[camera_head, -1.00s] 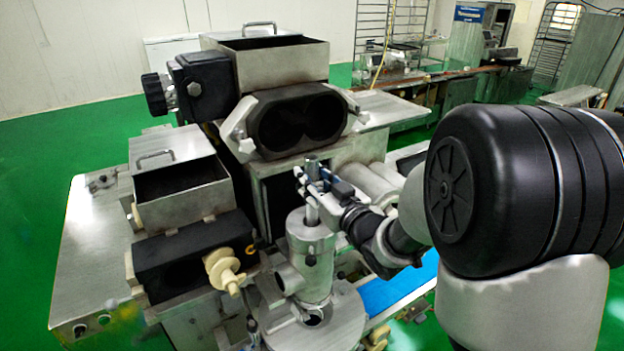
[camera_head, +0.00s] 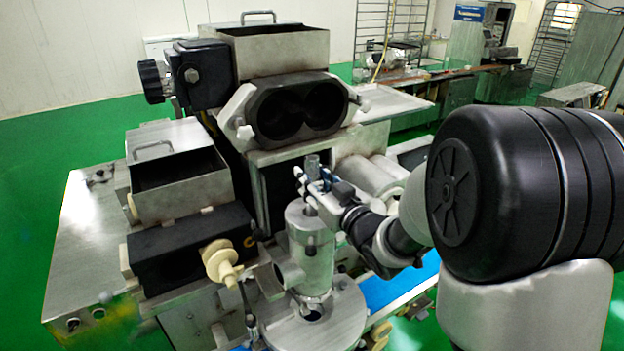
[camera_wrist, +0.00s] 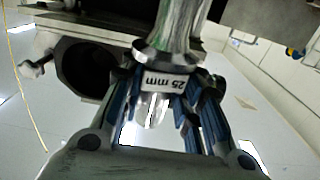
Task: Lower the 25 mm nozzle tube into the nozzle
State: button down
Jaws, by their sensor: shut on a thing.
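The 25 mm nozzle tube (camera_head: 312,168) is metallic and stands about upright in my gripper (camera_head: 318,192). Its upside-down "25 mm" label (camera_wrist: 163,82) shows in the wrist view, between the blue-lined fingers of my gripper (camera_wrist: 163,100). My gripper is shut on the tube below its flange (camera_wrist: 166,60). The nozzle (camera_head: 310,250) is an upright grey metal cylinder with a side port, directly below my gripper. The tube's lower end is hidden by my gripper and the nozzle's top in the head view, so I cannot tell its depth.
The encrusting machine's double-bore housing (camera_head: 300,108) stands close behind my gripper. A smaller hopper (camera_head: 180,185) and a cream knob (camera_head: 222,262) are to the left. A blue conveyor belt (camera_head: 395,292) runs at the right of the nozzle.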

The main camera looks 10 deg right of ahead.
jog(key=shift+f+b, duration=2.95)
jog(key=shift+b, duration=0.05)
jog(key=c, duration=1.1)
grip_release()
jog(key=shift+o, duration=0.3)
jog(key=shift+o, duration=0.8)
jog(key=shift+s, duration=0.1)
